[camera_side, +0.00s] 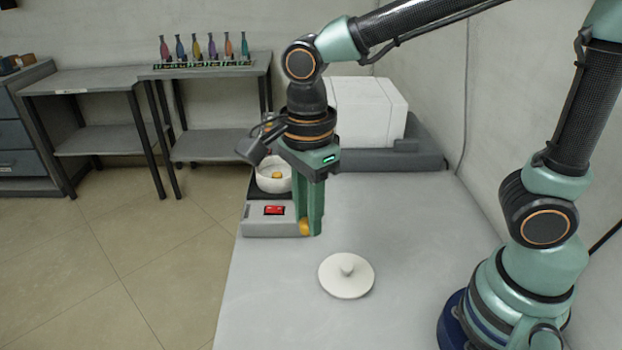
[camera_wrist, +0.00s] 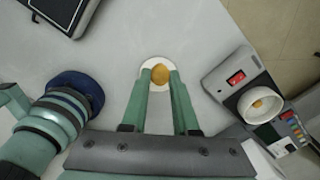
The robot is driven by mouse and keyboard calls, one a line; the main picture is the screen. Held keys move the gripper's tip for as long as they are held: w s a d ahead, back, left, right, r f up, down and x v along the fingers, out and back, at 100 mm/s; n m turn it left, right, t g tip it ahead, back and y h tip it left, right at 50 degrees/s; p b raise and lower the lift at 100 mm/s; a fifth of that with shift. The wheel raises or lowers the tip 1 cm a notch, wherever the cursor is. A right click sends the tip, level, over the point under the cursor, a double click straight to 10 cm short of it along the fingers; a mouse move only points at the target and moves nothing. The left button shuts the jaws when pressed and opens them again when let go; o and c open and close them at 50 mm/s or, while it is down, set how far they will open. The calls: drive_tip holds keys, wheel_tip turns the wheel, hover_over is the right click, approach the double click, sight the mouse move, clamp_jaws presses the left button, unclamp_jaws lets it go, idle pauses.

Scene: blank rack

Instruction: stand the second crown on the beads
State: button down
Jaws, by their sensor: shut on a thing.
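My gripper (camera_side: 310,228) is shut on an orange-yellow crown (camera_side: 304,227), low down beside the grey instrument. In the wrist view the held crown (camera_wrist: 160,74) shows between the tips of my two green fingers (camera_wrist: 160,77). A white bowl (camera_side: 262,183) stands behind the red display and to the left of my gripper. Another yellow crown (camera_side: 277,175) is inside it. The wrist view shows the bowl (camera_wrist: 284,104) with that crown (camera_wrist: 257,104) at right. The single beads are too small to tell.
The grey instrument (camera_side: 255,226) has a red display. A white knobbed lid (camera_side: 335,285) lies on the bench (camera_side: 410,240) in front. A white box (camera_side: 372,108) stands at the back. In the wrist view, a keypad device (camera_wrist: 292,125) is beside the bowl. The bench right of the lid is clear.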

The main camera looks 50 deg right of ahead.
drive_tip(key=shift+w+d+r, duration=0.1)
drive_tip(key=shift+d+r, duration=0.1)
drive_tip(key=shift+r, duration=0.3)
drive_tip(key=shift+w+d+n, duration=0.15)
drive_tip(key=shift+d+n, duration=0.15)
drive_tip(key=shift+n, duration=0.3)
drive_tip(key=w+d+f+n, duration=0.1)
drive_tip(key=w+d+n, duration=0.1)
drive_tip(key=d+n, duration=0.6)
drive_tip(key=w+d+f+n, duration=0.1)
drive_tip(key=w+d+n, duration=0.2)
drive_tip(key=d+n, duration=0.55)
drive_tip(key=w+d+f+n, duration=0.1)
drive_tip(key=w+f+n, duration=0.2)
drive_tip(key=w+n, duration=1.8)
drive_tip(key=shift+w+d+f+m, duration=0.1)
drive_tip(key=shift+w+f+m, duration=0.35)
drive_tip(key=shift+f, duration=0.6)
drive_tip(key=shift+w+d+f+m, duration=0.1)
drive_tip(key=shift+w+f+m, duration=0.35)
drive_tip(key=shift+f, duration=0.65)
drive_tip(key=shift+w+f+m, duration=0.35)
drive_tip(key=shift+f+m, duration=0.1)
drive_tip(key=shift+f, duration=0.6)
drive_tip(key=shift+f, duration=0.55)
